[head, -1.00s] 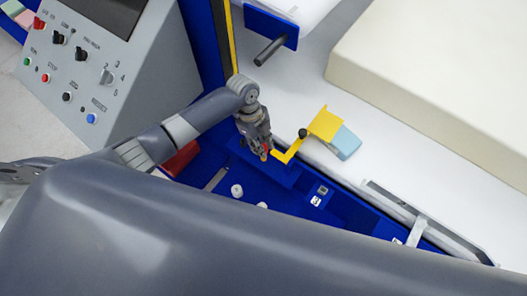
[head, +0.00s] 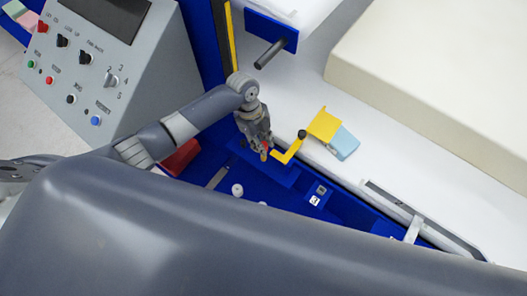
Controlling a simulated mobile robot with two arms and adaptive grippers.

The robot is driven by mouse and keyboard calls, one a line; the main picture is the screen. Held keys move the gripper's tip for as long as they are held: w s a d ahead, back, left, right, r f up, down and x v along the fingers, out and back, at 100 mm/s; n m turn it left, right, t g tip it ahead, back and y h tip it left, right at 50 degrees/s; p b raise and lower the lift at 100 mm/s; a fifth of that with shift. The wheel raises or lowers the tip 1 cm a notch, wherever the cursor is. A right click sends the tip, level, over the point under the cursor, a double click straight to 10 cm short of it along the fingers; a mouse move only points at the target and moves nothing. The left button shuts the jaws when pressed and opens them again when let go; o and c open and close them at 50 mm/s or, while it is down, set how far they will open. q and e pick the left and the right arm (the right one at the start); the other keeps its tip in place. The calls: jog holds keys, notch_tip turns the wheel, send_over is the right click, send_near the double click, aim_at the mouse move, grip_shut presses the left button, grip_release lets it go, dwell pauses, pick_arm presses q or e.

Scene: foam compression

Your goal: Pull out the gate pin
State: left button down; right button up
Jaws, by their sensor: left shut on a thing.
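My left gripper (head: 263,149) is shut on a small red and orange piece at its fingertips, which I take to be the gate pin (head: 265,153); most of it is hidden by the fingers. The gripper points down over the blue machine frame, just left of a yellow bent arm (head: 287,153). That arm has a black knob (head: 302,134) and leads to a yellow plate (head: 324,123). I cannot tell whether the pin is still seated in a hole. My right gripper is not in view.
A grey control panel (head: 88,90) with buttons stands at upper left. A blue plate with a dark rod (head: 271,53) is above the gripper. A light-blue block (head: 344,143) lies by the yellow plate. A large cream block (head: 440,75) fills the right. My own grey body covers the bottom.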

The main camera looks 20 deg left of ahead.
aim_at(265, 145)
pick_arm(q)
jog(key=shift+r+p, duration=0.45)
jog(key=shift+r, duration=0.3)
jog(key=shift+d+p+v, duration=0.25)
jog(key=shift+p+v, duration=0.25)
jog(key=shift+v, duration=0.55)
jog(key=shift+s+r, duration=0.1)
jog(key=shift+r, duration=0.05)
